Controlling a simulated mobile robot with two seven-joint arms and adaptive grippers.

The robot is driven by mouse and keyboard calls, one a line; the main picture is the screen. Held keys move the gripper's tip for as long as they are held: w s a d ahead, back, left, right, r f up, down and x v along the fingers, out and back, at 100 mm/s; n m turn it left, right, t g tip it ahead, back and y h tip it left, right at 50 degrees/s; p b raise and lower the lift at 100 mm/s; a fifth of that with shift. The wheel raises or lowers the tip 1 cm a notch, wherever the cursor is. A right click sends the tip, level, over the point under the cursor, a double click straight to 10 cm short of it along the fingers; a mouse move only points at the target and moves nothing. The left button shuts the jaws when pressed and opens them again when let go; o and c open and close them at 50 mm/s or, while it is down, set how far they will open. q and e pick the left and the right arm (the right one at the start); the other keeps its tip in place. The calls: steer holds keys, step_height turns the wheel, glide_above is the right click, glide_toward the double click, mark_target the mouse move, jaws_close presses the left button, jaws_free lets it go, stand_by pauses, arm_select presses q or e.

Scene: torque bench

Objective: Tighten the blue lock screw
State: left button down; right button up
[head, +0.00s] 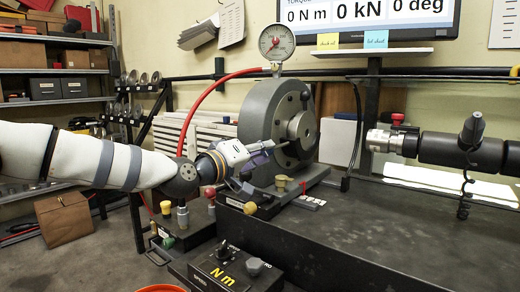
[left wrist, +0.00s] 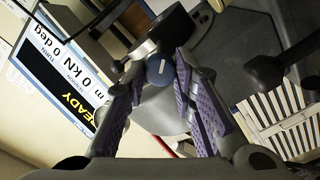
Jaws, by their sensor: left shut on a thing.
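The blue lock screw (left wrist: 160,71) shows its round blue end between the fingertips of my left gripper in the left wrist view. My left gripper (left wrist: 160,68) is shut on it, with a purple-padded finger on each side. In the head view my left gripper (head: 264,150) is at the left front of the grey round torque head (head: 262,112), and I cannot make out the screw there. The display (head: 365,14) above reads 0 N m, 0 kN and 0 deg; in the left wrist view the display (left wrist: 60,85) also shows READY. My right gripper is not in view.
A dial gauge (head: 276,42) with a red hose stands on the torque head. Small knobs, one yellow (head: 250,208), and an N m box (head: 228,268) are below my gripper. A dark cylinder (head: 445,149) is at right. The dark bench top (head: 370,235) is mostly clear.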

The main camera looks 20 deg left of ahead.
arm_select(q)
steer(key=shift+r+m+p, duration=0.15)
steer(key=shift+m+p, duration=0.6)
steer(key=shift+m, duration=2.25)
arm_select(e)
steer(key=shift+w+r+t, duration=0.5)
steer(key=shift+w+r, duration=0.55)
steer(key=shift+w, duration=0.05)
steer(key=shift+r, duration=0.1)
arm_select(q)
steer(key=c, duration=1.3)
jaws_free()
steer(key=v, duration=1.2)
